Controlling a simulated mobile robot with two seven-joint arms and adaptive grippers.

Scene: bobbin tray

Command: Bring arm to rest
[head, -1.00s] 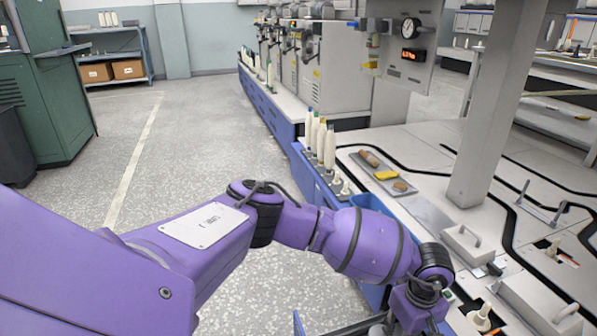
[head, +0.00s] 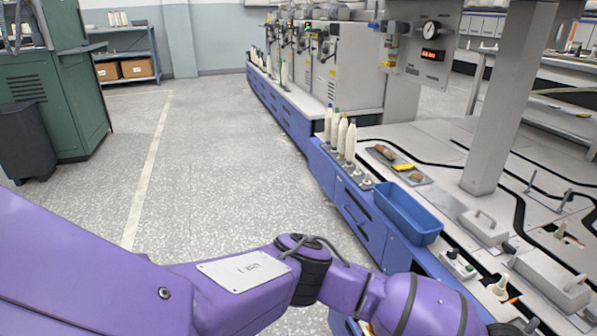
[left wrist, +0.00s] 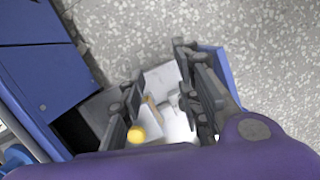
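My left arm, purple, reaches across the bottom of the head view, with its gripper below the frame edge. In the left wrist view my left gripper (left wrist: 158,66) points down with its two dark fingers apart and nothing visibly held between them. Beneath the fingers is a blue-walled bin (left wrist: 213,62) with pale pieces and a yellow round item (left wrist: 137,134) showing. The fingers hide part of its contents, and I cannot tell how far above it they are. My right gripper is in neither view.
White bobbins (head: 342,134) stand upright along the blue machine edge. A grey tray (head: 420,180) holds brown and yellow pieces. An empty-looking blue bin (head: 408,214) sits on the machine's side. A grey post (head: 495,110) rises from the worktop. The aisle floor (head: 220,150) is clear.

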